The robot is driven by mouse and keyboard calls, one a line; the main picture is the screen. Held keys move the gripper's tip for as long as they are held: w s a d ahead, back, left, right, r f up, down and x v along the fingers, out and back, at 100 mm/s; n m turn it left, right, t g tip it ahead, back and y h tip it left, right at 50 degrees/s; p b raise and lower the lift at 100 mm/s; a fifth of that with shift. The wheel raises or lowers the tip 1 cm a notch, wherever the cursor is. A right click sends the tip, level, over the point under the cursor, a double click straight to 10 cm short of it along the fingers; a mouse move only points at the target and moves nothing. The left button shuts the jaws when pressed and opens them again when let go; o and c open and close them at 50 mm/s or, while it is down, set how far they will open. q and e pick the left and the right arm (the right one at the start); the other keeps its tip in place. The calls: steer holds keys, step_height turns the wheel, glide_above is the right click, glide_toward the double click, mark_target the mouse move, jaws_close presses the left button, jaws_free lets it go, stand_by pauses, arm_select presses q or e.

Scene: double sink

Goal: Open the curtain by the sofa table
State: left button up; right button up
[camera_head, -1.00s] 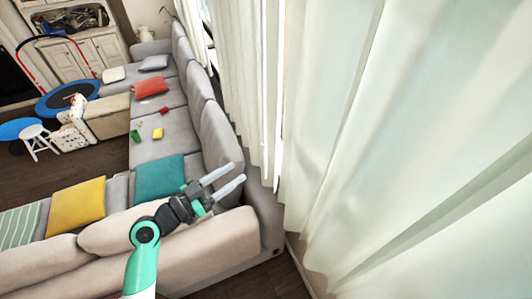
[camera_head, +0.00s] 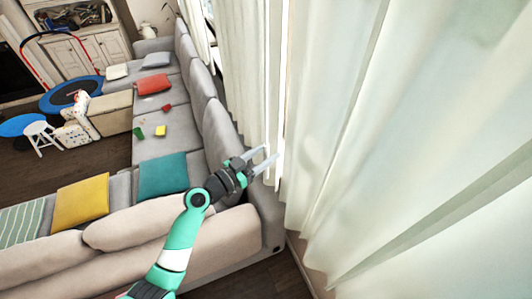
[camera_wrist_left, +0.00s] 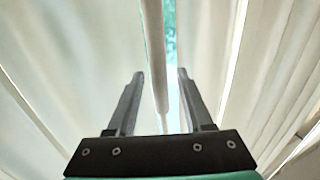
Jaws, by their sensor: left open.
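A long white curtain hangs in two parts, a right panel (camera_head: 370,120) and a left panel (camera_head: 241,70), with a narrow bright gap between them. My left gripper (camera_head: 268,158) is open at the lower part of this gap, close to the left panel's edge. In the left wrist view, the open fingers of the left gripper (camera_wrist_left: 160,95) stand on either side of a hanging curtain edge (camera_wrist_left: 154,50) and the gap. I cannot tell whether the fingers touch the cloth. My right gripper is not in view.
A grey sectional sofa (camera_head: 165,128) runs along the curtain, with a teal cushion (camera_head: 163,175), a yellow cushion (camera_head: 82,202) and a red cushion (camera_head: 152,84). Its backrest lies under my left arm. Dark floor (camera_head: 262,280) shows at the bottom. A blue trampoline (camera_head: 70,94) stands far left.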

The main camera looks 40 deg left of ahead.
arm_select(q)
jaws_close()
stand_by(1.3)
